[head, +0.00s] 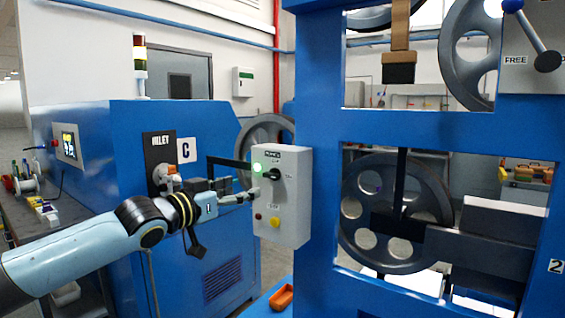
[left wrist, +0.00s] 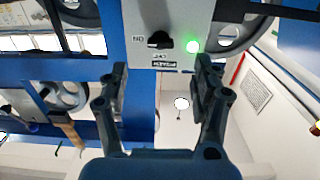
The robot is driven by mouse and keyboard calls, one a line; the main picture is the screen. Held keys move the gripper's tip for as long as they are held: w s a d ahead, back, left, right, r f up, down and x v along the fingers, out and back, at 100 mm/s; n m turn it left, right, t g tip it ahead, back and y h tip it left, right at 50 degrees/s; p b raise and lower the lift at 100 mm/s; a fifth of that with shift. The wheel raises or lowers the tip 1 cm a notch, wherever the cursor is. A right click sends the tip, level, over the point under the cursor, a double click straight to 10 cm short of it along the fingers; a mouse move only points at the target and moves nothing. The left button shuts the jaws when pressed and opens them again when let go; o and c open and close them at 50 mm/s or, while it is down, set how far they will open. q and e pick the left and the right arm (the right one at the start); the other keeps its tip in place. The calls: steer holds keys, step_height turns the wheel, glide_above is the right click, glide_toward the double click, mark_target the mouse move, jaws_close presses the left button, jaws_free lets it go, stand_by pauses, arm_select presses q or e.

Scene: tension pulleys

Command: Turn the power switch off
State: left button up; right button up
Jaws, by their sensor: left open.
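The grey control box (head: 290,200) is mounted on the blue machine frame. On its front is a black rotary power switch (head: 275,174) beside a lit green lamp (head: 256,168). In the left wrist view, which is upside down, the switch knob (left wrist: 160,40) and the glowing green lamp (left wrist: 193,46) show beyond the fingertips. The knob lies sideways, pointing toward an "ON" mark. My left gripper (head: 249,194) is in front of the box face, slightly left of and below the switch. Its fingers (left wrist: 163,72) are open and empty, apart from the knob. My right gripper is not in view.
A yellow button (head: 258,216) and a red button (head: 275,222) sit low on the box. A blue cabinet (head: 225,240) stands behind my left arm. The blue frame (head: 325,130) with large pulley wheels (head: 395,210) is at the right.

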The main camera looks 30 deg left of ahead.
mark_target(269, 176)
arm_select(q)
steer(key=w+b, duration=0.1)
steer(key=w, duration=0.2)
steer(key=w+b, duration=0.2)
steer(key=w, duration=0.1)
steer(key=w+b, duration=0.1)
steer(key=w, duration=0.3)
steer(key=shift+d+r, duration=0.35)
steer(key=shift+w+b, duration=0.3)
steer(key=shift+w, duration=0.15)
steer(key=c, duration=1.2)
steer(key=shift+o, duration=0.2)
